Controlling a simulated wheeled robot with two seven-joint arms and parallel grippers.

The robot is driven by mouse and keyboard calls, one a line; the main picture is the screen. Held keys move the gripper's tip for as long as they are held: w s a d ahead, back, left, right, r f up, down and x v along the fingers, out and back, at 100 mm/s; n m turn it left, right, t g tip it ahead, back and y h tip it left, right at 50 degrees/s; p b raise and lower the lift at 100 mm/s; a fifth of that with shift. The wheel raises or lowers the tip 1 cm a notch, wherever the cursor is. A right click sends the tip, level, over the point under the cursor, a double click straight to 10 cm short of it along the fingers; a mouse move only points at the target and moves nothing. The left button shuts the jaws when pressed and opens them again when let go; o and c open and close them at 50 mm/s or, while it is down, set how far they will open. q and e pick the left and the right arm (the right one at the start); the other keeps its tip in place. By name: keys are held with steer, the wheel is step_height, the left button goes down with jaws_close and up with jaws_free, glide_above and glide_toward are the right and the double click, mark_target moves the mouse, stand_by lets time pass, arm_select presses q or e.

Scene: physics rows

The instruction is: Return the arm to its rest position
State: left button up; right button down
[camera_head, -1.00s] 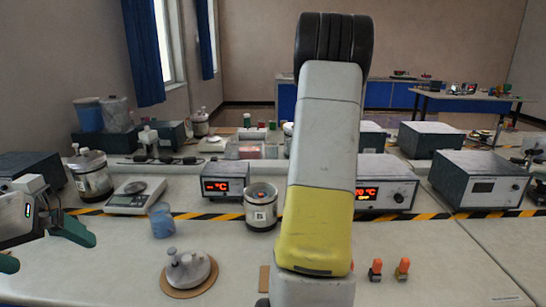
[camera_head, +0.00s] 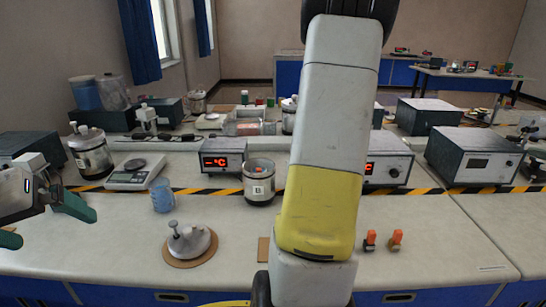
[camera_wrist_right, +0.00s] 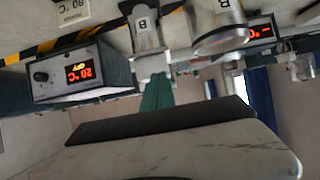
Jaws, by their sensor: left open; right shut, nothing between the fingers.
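My right arm, white with a yellow section (camera_head: 318,213), stands upright across the middle of the head view and hides part of the bench behind it. Its gripper is outside the head view. In the right wrist view, the right gripper (camera_wrist_right: 157,92) shows as green fingers, shut with nothing between them. My left gripper (camera_head: 50,222) is at the left edge of the head view, partly cut off. Its green fingers are apart and empty, above the bench and left of the blue beaker (camera_head: 162,195).
A metal lid (camera_head: 190,240) lies on a round cork mat on the bench (camera_head: 110,250). A container labelled B (camera_head: 259,185), a scale (camera_head: 134,175), a heater box (camera_head: 222,157) and a grey instrument (camera_head: 473,157) stand behind.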

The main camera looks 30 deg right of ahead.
steer(key=s+a+r+n+g+y, duration=0.1)
steer(key=a+r+y, duration=0.1)
steer(key=a+r, duration=0.45)
steer(key=s+a+r+n+y, duration=0.1)
steer(key=a+r+n+y, duration=0.15)
steer(key=a, duration=0.75)
steer(key=s+a+r+n+g+y, duration=0.1)
steer(key=s+a+r+y, duration=0.1)
steer(key=s+a, duration=0.5)
steer(key=s+a+r+n+g+y, duration=0.1)
steer(key=s+a+r+n+g, duration=0.1)
steer(key=s+a+r, duration=0.2)
steer(key=s+a, duration=0.3)
steer(key=s, duration=0.1)
steer(key=shift+r+y, duration=0.15)
steer(key=shift+y, duration=0.2)
